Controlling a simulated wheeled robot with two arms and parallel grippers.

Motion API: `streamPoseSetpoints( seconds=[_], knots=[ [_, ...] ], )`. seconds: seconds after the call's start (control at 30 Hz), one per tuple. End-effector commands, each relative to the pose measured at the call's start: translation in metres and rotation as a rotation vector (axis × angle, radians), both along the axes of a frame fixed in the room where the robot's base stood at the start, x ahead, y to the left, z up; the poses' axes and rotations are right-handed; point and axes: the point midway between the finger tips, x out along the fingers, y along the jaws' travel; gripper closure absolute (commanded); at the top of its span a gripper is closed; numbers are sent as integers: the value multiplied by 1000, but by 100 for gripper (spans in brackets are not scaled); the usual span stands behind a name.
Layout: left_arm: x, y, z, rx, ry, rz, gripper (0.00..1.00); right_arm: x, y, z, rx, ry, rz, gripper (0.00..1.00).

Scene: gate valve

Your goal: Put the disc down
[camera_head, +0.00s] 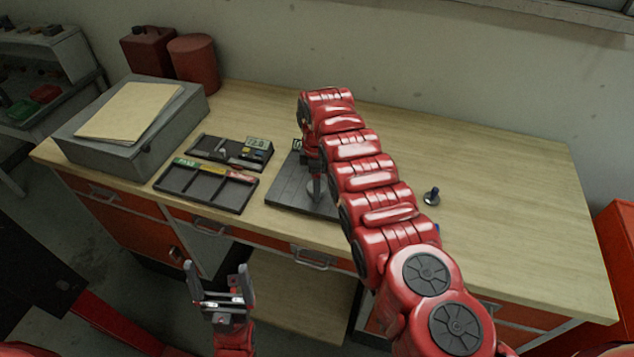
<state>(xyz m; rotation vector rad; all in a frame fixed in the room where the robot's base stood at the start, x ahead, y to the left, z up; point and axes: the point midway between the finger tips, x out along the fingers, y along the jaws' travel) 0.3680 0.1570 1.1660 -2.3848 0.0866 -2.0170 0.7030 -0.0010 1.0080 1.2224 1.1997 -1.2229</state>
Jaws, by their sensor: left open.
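My right arm reaches across the bench, and its gripper (315,176) points down over a dark grey mat (287,196). A small grey piece (316,190) shows at its fingertips, low over or on the mat. It may be the disc, but it is too small and too covered to tell whether it is gripped. My left gripper (219,280) is open and empty in front of the bench, below the top's front edge, well away from the mat. My right arm hides the right part of the mat.
Two dark trays with compartments, one at the front (206,187) and one behind (231,152), lie left of the mat. A grey case (135,135) stands further left, red cans (193,64) behind. A small dark part (431,195) stands right of my arm. The bench's right side is clear.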

Motion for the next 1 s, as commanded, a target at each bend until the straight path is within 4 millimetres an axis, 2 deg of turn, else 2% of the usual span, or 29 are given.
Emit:
streamPoseSetpoints(
  seconds=[0.03, 0.1, 0.37, 0.57, 0.67, 0.8, 0.87, 0.9, 1.0],
  knots=[
    [0, 0, 1, 0, 0, 0, 9, 0, 0, 0, 0, 0, 0, 15],
    [0, 0, 1, 0, 0, 0, 9, 0, 0, 0, 0, 0, 0, 5],
    [0, 0, 1, 0, 0, 0, 9, 0, 0, 1, 0, 1, 0, 5],
    [0, 0, 5, 0, 0, 0, 9, 1, 0, 8, 1, -1, -1, 5],
    [0, 0, 8, 0, 0, 0, 9, 0, 0, 16, 0, 1, 0, 5],
    [0, 0, 14, 0, 0, 0, 9, 0, 1, 37, 0, -4, 2, 5],
    [0, 0, 0, 0, -1, 0, 9, 1, 0, 45, 1, -4, 0, 5],
    [0, 0, -5, 0, 0, 0, 9, 2, 0, 56, 2, -8, 0, 5],
    [0, 0, -11, 0, 0, 0, 9, 1, -1, 79, 1, -1, -1, 5]
  ],
)
